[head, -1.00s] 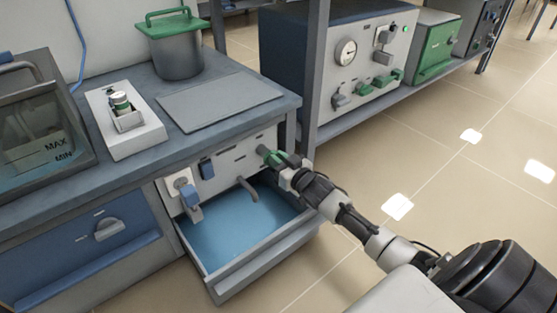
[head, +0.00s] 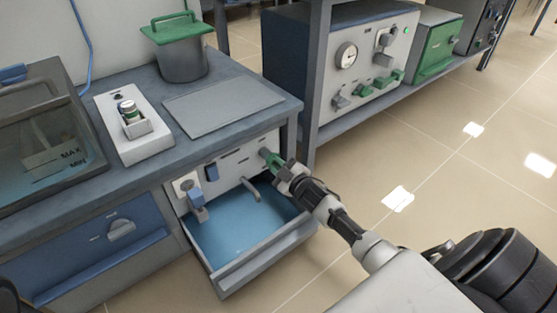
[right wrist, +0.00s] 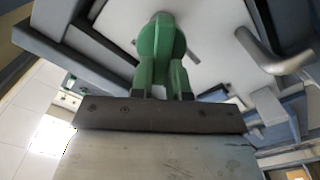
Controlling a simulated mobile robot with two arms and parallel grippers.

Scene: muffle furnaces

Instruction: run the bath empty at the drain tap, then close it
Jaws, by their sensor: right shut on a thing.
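The green drain tap (head: 270,158) sits on the grey front panel below the bench top. My right gripper (head: 284,173) is shut on its handle, and the green handle (right wrist: 160,62) also shows between the fingers in the right wrist view. A bent grey spout (head: 251,189) is to the left of the tap, above an open drawer tray (head: 262,262) with blue liquid in it. I cannot make out a stream from the spout. The clear bath (head: 28,120), with MAX and MIN marks, stands on the bench at far left. My left gripper is not in view.
A green-lidded pot (head: 181,58), a flat grey plate (head: 222,101) and a white stand with a small jar (head: 131,125) are on the bench. A blue lever (head: 197,200) is on the panel's left. A grey post (head: 319,75) rises right of the bench.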

